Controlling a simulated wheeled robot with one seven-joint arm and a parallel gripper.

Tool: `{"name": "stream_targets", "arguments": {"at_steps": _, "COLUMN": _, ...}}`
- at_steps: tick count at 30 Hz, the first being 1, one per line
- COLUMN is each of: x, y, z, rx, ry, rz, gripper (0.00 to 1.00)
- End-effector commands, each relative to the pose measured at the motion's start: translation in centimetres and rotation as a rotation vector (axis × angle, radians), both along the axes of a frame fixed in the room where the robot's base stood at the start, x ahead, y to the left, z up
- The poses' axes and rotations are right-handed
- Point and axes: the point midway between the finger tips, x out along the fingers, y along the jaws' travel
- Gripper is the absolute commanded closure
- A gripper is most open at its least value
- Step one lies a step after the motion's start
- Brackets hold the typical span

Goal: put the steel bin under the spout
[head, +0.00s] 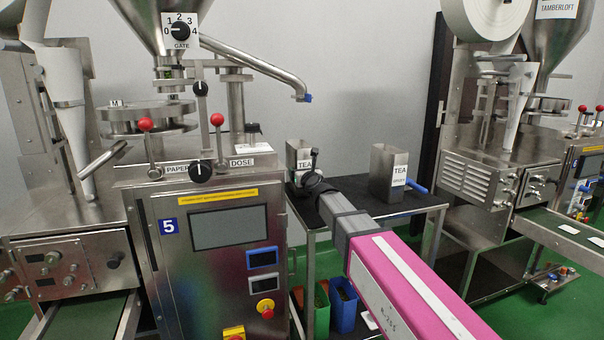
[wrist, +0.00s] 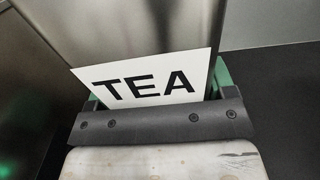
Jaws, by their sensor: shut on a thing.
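A steel bin (head: 294,148) with a white TEA label stands at the left end of the dark-topped table (head: 415,201). My gripper (head: 307,178) is shut on this bin from the front, and my arm hides its lower part. In the wrist view the bin (wrist: 165,30) fills the upper part, its TEA label just beyond the dark bar of my gripper (wrist: 160,115). The spout (head: 265,68) is a slanting steel pipe with a blue tip, above the bin. The tip looks slightly right of the bin; I cannot tell their depth apart.
The packing machine (head: 215,228) with red-knobbed levers is close on the left. Blue (head: 343,306) and green (head: 321,312) bins stand below the table.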

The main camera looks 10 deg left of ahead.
Motion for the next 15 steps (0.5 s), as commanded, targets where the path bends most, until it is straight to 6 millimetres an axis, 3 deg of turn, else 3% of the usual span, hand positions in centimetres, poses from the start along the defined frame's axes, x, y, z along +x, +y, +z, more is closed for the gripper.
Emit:
{"name": "stream_targets", "arguments": {"at_steps": 7, "x": 0.0, "y": 0.01, "z": -0.27, "rx": 0.0, "ry": 0.0, "rz": 0.0, "gripper": 0.53}}
{"name": "stream_targets", "arguments": {"at_steps": 8, "x": -0.01, "y": 0.02, "z": -0.28, "rx": 0.001, "ry": 0.001, "rz": 0.001, "gripper": 0.17}}
{"name": "stream_targets", "arguments": {"at_steps": 9, "x": -0.01, "y": 0.02, "z": -0.27, "rx": 0.0, "ry": 0.0, "rz": 0.001, "gripper": 0.04}}
{"name": "stream_targets", "arguments": {"at_steps": 10, "x": -0.01, "y": 0.02, "z": -0.26, "rx": 0.0, "ry": 0.0, "rz": 0.001, "gripper": 0.0}}
{"name": "stream_targets", "arguments": {"at_steps": 15, "x": -0.01, "y": 0.01, "z": -0.26, "rx": 0.0, "ry": 0.0, "rz": 0.001, "gripper": 0.0}}
